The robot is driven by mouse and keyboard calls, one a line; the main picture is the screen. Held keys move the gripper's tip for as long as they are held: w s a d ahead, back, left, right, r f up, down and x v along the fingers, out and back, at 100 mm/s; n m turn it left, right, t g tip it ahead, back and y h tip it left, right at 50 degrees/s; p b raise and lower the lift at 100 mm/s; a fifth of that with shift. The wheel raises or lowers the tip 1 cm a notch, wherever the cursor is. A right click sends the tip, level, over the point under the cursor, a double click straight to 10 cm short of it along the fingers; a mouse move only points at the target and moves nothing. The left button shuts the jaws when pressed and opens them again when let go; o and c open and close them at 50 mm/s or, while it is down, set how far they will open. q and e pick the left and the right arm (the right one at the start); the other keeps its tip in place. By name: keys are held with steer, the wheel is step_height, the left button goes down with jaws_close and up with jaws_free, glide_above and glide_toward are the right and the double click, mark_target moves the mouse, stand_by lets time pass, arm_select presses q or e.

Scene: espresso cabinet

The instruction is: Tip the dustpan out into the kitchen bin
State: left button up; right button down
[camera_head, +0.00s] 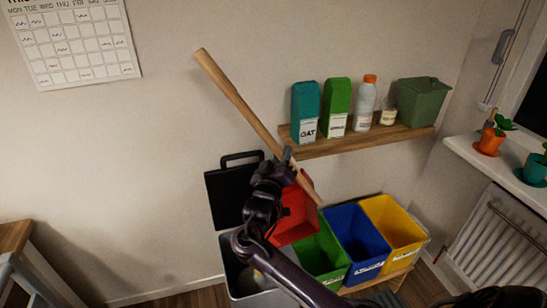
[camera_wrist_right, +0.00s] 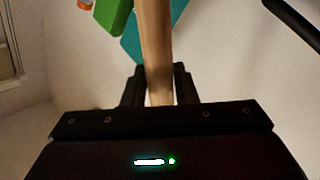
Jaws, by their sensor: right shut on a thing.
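The dustpan has a long pale wooden handle (camera_head: 235,97) that slants from upper left to lower right, and a red pan (camera_head: 293,217). My right gripper (camera_head: 286,160) is shut on the handle, which also runs between its two fingers in the right wrist view (camera_wrist_right: 157,50). The grey kitchen bin (camera_head: 243,292) stands at the lower left of the coloured bins, its black lid (camera_head: 232,190) raised against the wall. The red pan is above and right of the bin's opening in the picture. My arm hides part of the pan and bin. My left gripper is not in view.
Open green (camera_head: 323,253), blue (camera_head: 358,240) and yellow (camera_head: 394,225) bins stand right of the grey bin. A wooden shelf (camera_head: 350,142) above them holds cartons, a bottle, a jar and a green caddy (camera_head: 422,100). A radiator (camera_head: 495,240) is at right.

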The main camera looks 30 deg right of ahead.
steer(key=shift+s+d+r+m+p, duration=0.35)
steer(key=shift+d+r, duration=0.25)
steer(key=shift+r, duration=0.2)
steer(key=shift+s+d, duration=0.2)
steer(key=shift+d, duration=0.15)
steer(key=s+d+r+m+g+p, duration=0.1)
steer(key=s+d+m+g+p, duration=0.1)
steer(key=s+d+m, duration=0.4)
steer(key=shift+s+d+r+y, duration=0.2)
steer(key=shift+d+y, duration=0.1)
steer(key=shift+d, duration=1.8)
steer(key=shift+a, duration=0.15)
